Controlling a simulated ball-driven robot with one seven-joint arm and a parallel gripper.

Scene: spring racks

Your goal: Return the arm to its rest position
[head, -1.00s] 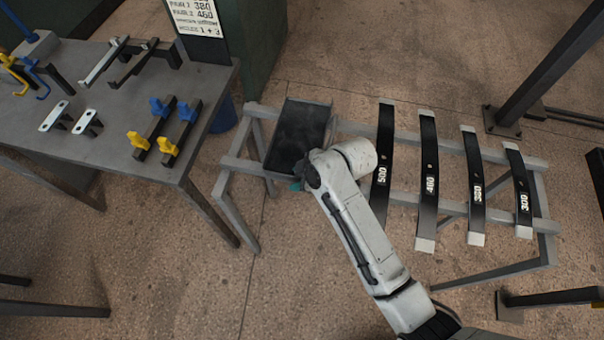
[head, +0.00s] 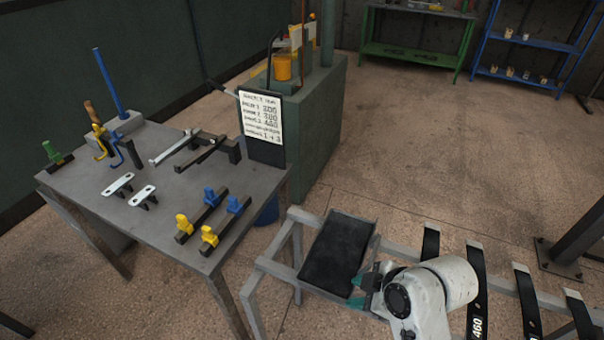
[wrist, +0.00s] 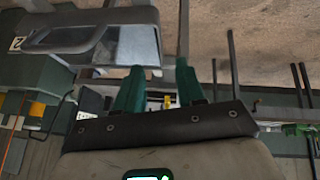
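My arm shows at the lower right of the head view, with its white wrist joint near the camera. My gripper (head: 355,291) has teal fingers, beside the right edge of the dark tray (head: 338,252) on the grey rack frame. In the wrist view my gripper (wrist: 157,65) shows two teal fingers standing apart with nothing held between them. The tray's metal wall and dark edge also seem to show there at the upper left, close to the left finger. Whether the fingers touch the tray cannot be told.
Dark leaf springs (head: 477,285) lie across the rack (head: 293,215) at the right, partly hidden by my arm. A grey table (head: 100,215) with clamps and brackets stands left. A green cabinet (head: 318,130) with a sign stands behind. Open floor (head: 420,140) lies beyond the rack.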

